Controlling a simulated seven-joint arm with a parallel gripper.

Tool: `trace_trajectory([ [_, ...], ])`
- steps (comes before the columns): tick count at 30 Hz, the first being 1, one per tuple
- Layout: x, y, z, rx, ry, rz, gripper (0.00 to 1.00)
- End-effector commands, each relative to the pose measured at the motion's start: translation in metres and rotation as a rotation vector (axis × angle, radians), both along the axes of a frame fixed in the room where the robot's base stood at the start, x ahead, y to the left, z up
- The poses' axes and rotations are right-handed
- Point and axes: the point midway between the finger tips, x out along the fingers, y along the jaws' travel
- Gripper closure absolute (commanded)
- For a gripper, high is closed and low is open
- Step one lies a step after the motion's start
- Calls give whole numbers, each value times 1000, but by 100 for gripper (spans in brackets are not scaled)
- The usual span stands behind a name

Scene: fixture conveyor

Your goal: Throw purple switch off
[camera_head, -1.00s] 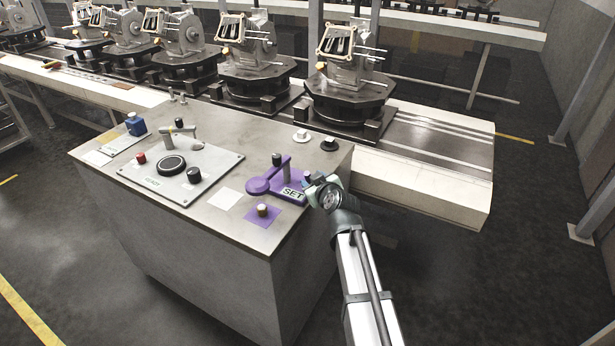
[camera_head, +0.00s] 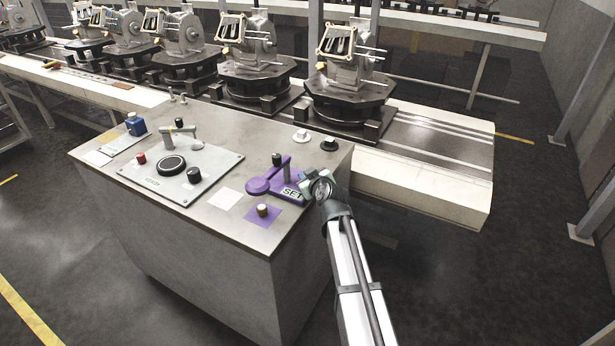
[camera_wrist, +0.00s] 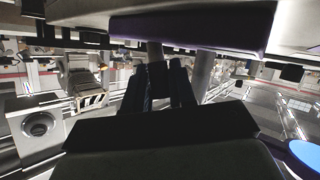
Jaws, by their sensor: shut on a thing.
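The purple switch (camera_head: 260,187) sits on the right part of the grey console top. It has a round purple end at left, an upright post with a black knob (camera_head: 276,159), and a plate marked SET (camera_head: 292,193). My gripper (camera_head: 308,183) is at the switch's right end, beside the SET plate, and is shut on part of the switch. The exact gripped part is hidden in the head view. In the wrist view my dark fingers (camera_wrist: 165,82) are close together beneath a purple-edged bar (camera_wrist: 195,27), near grey posts.
Behind runs a conveyor (camera_head: 440,140) with several fixtures. Floor at right is clear.

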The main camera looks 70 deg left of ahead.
Motion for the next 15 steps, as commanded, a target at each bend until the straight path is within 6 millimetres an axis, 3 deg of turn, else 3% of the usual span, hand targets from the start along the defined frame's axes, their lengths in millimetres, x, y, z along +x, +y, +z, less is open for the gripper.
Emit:
trace_trajectory([
  [5, 0, 0, 0, 0, 0, 0, 99],
  [15, 1, 2, 1, -24, 24, 0, 100],
])
